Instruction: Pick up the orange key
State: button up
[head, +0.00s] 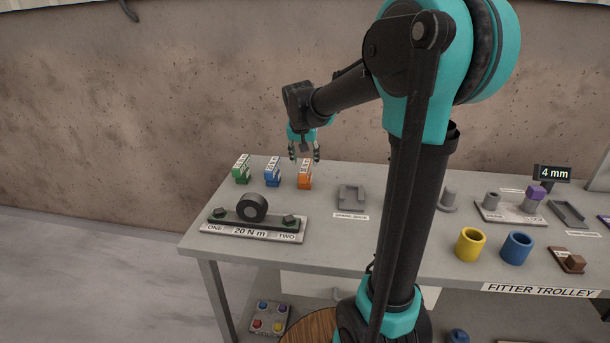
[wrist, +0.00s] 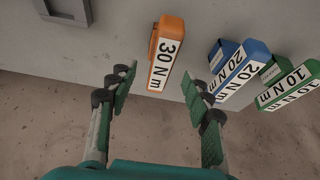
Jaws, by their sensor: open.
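The orange key (head: 305,173) is a small upright block on the table, at the right end of a row with a blue and a green one. In the wrist view the orange key (wrist: 166,52) carries a white label reading 30 N m. My gripper (head: 304,157) is open and empty, just above the orange key in the head view. In the wrist view the fingers of my gripper (wrist: 158,88) are spread, with the orange key ahead between their lines. I see no contact.
The blue key (head: 272,171) and green key (head: 241,169) stand close on the left. A grey holder (head: 351,197) is to the right. A plate with a black roller (head: 252,207) lies in front. A yellow cup (head: 470,244) and blue cup (head: 515,248) stand further right.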

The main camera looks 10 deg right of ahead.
aim_at(305, 166)
jog(key=shift+x, duration=2.65)
jog(key=shift+w, duration=0.2)
jog(key=shift+c, duration=0.2)
jog(key=shift+r, duration=0.1)
grip_shut()
